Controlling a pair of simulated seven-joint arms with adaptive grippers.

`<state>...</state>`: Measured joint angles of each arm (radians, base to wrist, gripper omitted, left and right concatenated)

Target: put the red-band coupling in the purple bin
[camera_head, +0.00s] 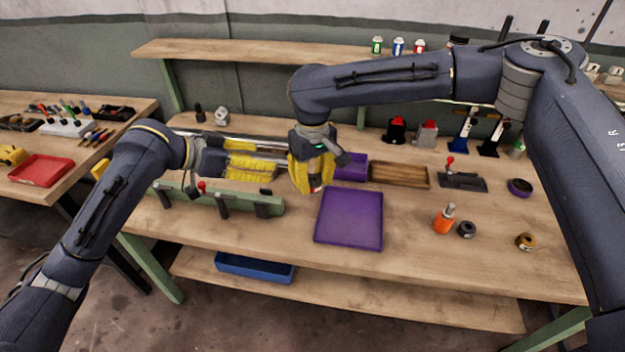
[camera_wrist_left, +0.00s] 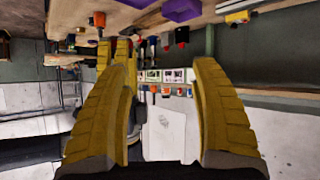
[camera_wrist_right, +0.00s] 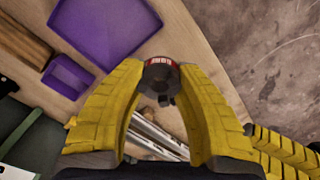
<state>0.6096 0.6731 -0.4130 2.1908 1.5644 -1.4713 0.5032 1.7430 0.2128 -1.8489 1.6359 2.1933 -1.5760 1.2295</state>
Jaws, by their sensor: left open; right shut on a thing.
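My right gripper (camera_head: 316,188) is shut on the red-band coupling, which shows in the right wrist view as a dark round piece with a red band (camera_wrist_right: 160,76) between the fingertips. It is held above the bench, behind and left of the large shallow purple bin (camera_head: 348,220). That bin also shows at the upper left of the right wrist view (camera_wrist_right: 105,30). A smaller purple box (camera_head: 352,167) stands behind it, partly hidden by my right gripper. My left gripper (camera_head: 276,168) is open and empty, left of the right one; its spread fingers fill the left wrist view (camera_wrist_left: 162,70).
A green fixture (camera_head: 225,203) stands on the bench under my left gripper. A wooden tray (camera_head: 400,175) is right of the small purple box. An orange bottle (camera_head: 443,219) and small rings stand at the right. Bare bench lies in front of the large purple bin.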

